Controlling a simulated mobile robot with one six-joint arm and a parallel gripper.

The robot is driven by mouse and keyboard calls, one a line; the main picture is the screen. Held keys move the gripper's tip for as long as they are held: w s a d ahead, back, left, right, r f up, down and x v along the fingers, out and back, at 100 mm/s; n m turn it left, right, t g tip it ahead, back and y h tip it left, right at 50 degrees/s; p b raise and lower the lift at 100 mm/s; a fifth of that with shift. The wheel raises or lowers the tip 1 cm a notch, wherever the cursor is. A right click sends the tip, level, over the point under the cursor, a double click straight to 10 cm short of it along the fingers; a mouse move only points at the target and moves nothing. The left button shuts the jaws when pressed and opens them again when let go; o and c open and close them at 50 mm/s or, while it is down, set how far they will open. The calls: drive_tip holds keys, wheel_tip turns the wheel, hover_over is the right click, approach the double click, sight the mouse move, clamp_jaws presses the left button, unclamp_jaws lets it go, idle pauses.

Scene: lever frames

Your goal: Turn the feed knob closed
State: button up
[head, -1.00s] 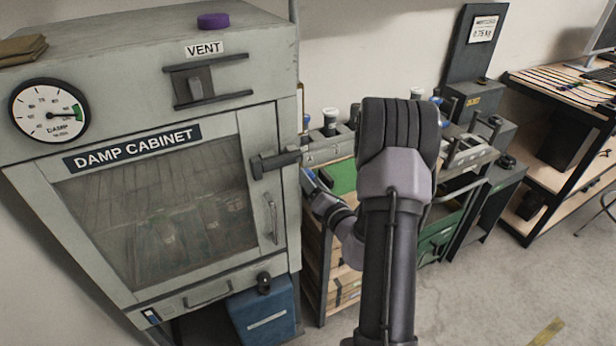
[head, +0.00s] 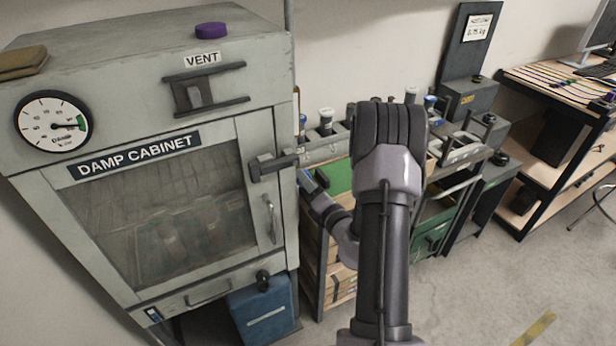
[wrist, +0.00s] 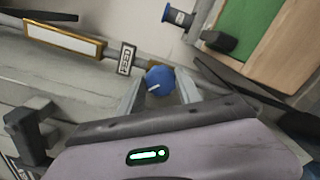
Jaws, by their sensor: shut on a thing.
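In the wrist view, a round blue knob (wrist: 160,80) with a white pointer line sits between the fingers of my gripper (wrist: 161,84). The gripper is shut on the knob. The pointer line slants toward the lower left in that view. A small framed label (wrist: 127,58) stands beside the knob; its text is too small to read surely. In the head view, my arm reaches down behind its own elbow, to the right of the damp cabinet (head: 120,190). The fingers and the knob cannot be made out there.
The cabinet door has a jutting latch (head: 272,165) and a handle (head: 270,218). A blue box (head: 262,312) stands below. A bench with green panels (head: 432,235) is behind my arm. The floor at the lower right is mostly clear.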

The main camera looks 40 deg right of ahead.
drive_tip(key=shift+m+p, duration=4.3)
drive_tip(key=shift+m, duration=0.3)
drive_tip(key=shift+f, duration=0.1)
drive_tip(key=o, duration=1.1)
drive_tip(key=shift+s, duration=0.1)
drive_tip(key=p+v, duration=0.1)
drive_tip(key=v, duration=1.6)
